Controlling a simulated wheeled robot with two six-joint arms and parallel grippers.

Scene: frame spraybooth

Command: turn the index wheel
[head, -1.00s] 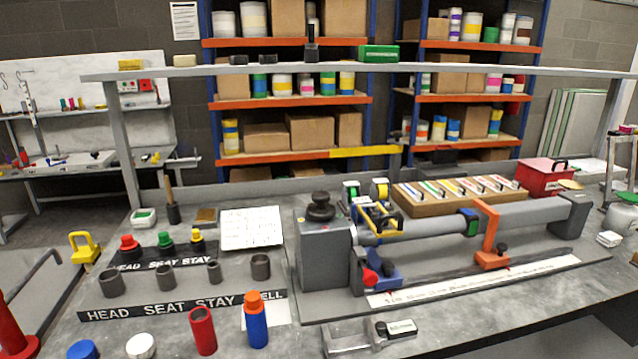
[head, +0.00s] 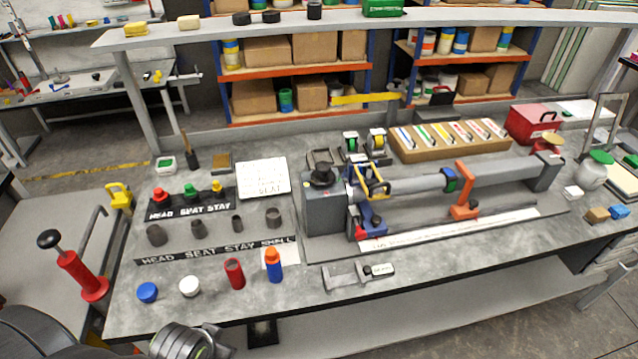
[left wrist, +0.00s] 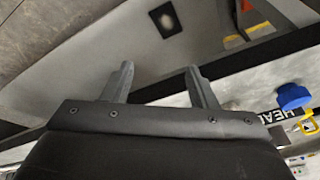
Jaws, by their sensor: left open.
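The black index wheel (head: 321,174) sits on top of the grey headstock box (head: 325,208) at the left end of the long grey tube fixture on the bench. My left gripper (left wrist: 160,77) shows in the left wrist view with its two fingers apart and nothing between them. It is low by the bench's front edge, well away from the wheel. In the head view only parts of my left arm show at the bottom left, and its fingers cannot be made out. My right gripper is in neither view.
A blue cap (head: 148,292), a white cap (head: 189,286), a red cylinder (head: 234,273) and a blue-orange bottle (head: 273,265) stand near the bench's front edge. A grey caliper-like tool (head: 345,275) lies before the fixture. A shelf (head: 350,24) spans the back.

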